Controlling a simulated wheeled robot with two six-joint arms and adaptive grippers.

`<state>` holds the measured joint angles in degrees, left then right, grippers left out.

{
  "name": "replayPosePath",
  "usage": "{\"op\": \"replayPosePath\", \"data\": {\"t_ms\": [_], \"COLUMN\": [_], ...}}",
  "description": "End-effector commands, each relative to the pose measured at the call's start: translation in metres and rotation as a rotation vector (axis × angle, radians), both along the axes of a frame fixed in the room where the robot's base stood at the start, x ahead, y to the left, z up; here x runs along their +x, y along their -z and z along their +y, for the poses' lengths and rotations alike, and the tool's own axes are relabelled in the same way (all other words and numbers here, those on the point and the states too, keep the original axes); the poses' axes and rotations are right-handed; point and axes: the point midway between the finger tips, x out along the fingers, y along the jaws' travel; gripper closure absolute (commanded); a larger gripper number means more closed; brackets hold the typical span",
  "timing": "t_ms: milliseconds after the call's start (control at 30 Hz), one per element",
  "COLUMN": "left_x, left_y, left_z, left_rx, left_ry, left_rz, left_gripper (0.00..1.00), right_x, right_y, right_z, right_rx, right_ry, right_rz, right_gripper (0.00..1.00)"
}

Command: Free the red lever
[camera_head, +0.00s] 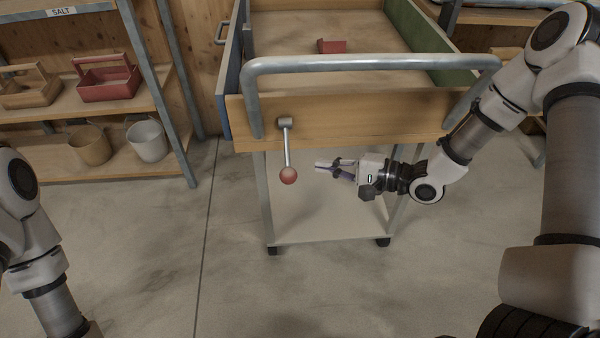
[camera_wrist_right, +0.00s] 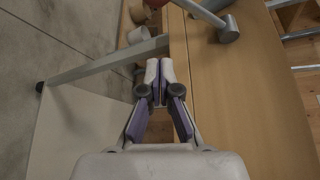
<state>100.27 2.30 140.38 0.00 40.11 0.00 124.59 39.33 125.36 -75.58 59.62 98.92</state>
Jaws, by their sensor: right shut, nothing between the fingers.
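The lever is on the front wooden panel of a cart. Its red ball knob (camera_head: 289,176) is at the bottom of a metal rod (camera_head: 287,148), which hangs almost straight down from a grey pivot (camera_head: 285,123). My right gripper (camera_head: 320,164) is shut and empty, to the right of the knob with a visible gap, its fingers pointing left. In the right wrist view the shut fingertips (camera_wrist_right: 160,70) are in the middle, and the lever's pivot (camera_wrist_right: 229,30) and rod (camera_wrist_right: 204,13) are beyond them at the top. The knob is cut by the top edge there. My left gripper is out of view.
A grey tubular handle (camera_head: 370,63) runs across the cart's front above the lever. A red block (camera_head: 331,46) lies in the cart's tray. A lower shelf (camera_head: 325,225) is below. Shelving at left holds a red wooden carrier (camera_head: 107,88) and pails (camera_head: 147,141). Floor left of the cart is clear.

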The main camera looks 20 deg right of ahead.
Motion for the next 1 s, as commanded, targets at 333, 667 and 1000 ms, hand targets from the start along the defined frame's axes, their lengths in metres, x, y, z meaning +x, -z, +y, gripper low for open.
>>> {"op": "replayPosePath", "data": {"t_ms": [333, 667, 1000], "left_x": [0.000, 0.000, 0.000], "left_y": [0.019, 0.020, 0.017], "left_z": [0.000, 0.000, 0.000], "left_rx": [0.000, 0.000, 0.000], "left_ry": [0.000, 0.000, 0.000], "left_rz": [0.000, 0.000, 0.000], "left_gripper": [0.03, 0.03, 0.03], "right_x": [0.031, 0.007, 0.007], "right_y": [0.007, -0.004, -0.005], "right_z": [0.050, 0.060, 0.060], "right_rx": [0.002, 0.001, 0.002], "right_ry": [-0.001, 0.001, 0.000], "right_rz": [0.000, 0.000, 0.005], "right_gripper": [1.00, 1.00, 1.00]}}
